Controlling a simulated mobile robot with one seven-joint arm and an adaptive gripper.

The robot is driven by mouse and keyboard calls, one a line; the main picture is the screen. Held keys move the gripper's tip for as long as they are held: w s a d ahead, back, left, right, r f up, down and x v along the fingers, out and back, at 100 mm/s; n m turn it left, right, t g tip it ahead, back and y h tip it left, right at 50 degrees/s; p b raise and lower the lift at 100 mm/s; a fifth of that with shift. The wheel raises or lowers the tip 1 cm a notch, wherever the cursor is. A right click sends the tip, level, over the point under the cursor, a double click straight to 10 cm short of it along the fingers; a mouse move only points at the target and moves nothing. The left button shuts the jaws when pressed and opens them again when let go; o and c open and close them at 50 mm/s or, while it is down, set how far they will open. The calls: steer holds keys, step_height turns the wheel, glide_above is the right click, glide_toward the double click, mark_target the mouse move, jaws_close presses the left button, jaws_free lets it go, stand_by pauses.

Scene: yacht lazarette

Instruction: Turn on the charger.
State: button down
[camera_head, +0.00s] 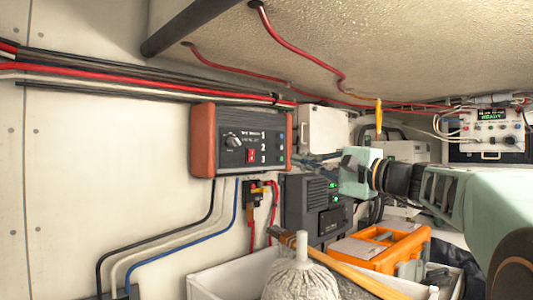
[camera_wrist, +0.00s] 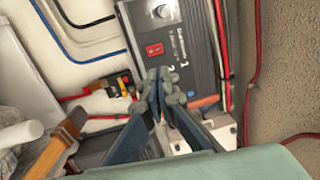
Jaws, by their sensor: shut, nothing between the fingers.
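A dark-faced box with orange-red end caps (camera_head: 237,142), which looks like the charger, is fixed to the white wall. Its face has a knob (camera_head: 232,141), a red rocker switch (camera_head: 251,155) and the numbers 1, 2, 3. In the wrist view the box (camera_wrist: 190,45) appears rotated, with the red switch (camera_wrist: 154,50) in plain sight. I cannot tell the switch's position. My gripper (camera_head: 292,161) is shut and empty, its tips at the box's right side in the head view. In the wrist view the fingertips (camera_wrist: 163,84) appear just below the switch; contact is not clear.
A dark unit with green lights (camera_head: 318,207) stands below right of the box. A small red and yellow switch (camera_head: 260,190) with red cables sits beneath it. A mop head (camera_head: 293,270) and orange case (camera_head: 385,245) are in front. Red cables (camera_head: 130,80) run along the wall.

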stand_by(0.3)
steer(key=p, duration=0.5)
glide_toward(252, 152)
steer(key=x, duration=0.5)
steer(key=shift+w+a+r, duration=0.1)
steer(key=shift+r, duration=0.2)
steer(key=shift+p+x, duration=0.3)
steer(key=shift+x, duration=0.45)
steer(key=shift+f, duration=0.15)
steer(key=shift+w+a+b, duration=0.1)
steer(key=shift+w+b, duration=0.05)
steer(key=shift+b, duration=0.15)
